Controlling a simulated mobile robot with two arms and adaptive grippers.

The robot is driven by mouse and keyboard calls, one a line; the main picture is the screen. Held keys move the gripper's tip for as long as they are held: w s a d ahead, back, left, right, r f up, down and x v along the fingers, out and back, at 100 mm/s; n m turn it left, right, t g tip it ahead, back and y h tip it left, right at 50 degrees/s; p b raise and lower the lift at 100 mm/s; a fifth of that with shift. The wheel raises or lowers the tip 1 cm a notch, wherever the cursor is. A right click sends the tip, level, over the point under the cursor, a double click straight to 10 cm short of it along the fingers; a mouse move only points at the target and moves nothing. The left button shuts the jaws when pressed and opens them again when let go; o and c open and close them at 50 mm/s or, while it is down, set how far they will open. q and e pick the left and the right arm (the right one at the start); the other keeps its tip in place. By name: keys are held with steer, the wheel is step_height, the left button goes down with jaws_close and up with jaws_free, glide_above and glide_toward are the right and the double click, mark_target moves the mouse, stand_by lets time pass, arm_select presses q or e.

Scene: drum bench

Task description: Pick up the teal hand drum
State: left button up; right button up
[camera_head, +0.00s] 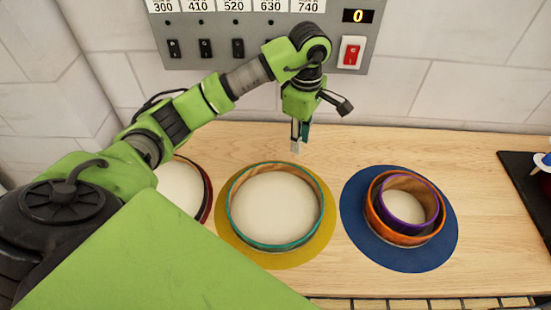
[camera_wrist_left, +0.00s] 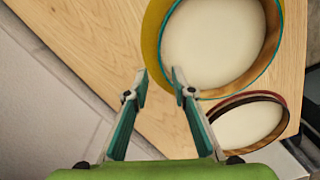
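The teal hand drum (camera_head: 275,207) has a teal rim and a pale skin and lies face up on a yellow round mat (camera_head: 324,226). It also shows at the top of the left wrist view (camera_wrist_left: 214,40). My left gripper (camera_head: 299,140) points down at the far side of this drum, just beyond its back rim. In the left wrist view my gripper (camera_wrist_left: 160,80) has its two fingers apart with nothing held. One fingertip overlaps the drum's edge in that view; I cannot tell whether they touch. My right gripper is in neither view.
A dark red drum (camera_head: 184,188) lies at left, partly hidden by my arm. On a blue mat (camera_head: 358,231) at right, a purple drum (camera_head: 406,206) sits inside an orange one (camera_head: 378,224). A switch panel (camera_head: 220,47) is on the back wall. A black tray (camera_head: 520,185) is far right.

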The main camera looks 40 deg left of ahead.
arm_select(q)
steer(key=p, duration=0.2)
glide_above(296, 167)
steer(key=f, duration=0.6)
steer(key=shift+d, duration=0.2)
steer(key=shift+f, duration=0.35)
steer(key=shift+f+p, duration=0.35)
steer(key=shift+f, duration=0.2)
steer(key=f+p, duration=0.2)
steer(key=f, duration=0.2)
steer(key=shift+a+f, duration=0.15)
steer(key=shift+a, duration=0.05)
steer(key=shift+f, duration=0.1)
steer(key=shift+c, duration=0.5)
steer(key=shift+w, duration=0.1)
jaws_close()
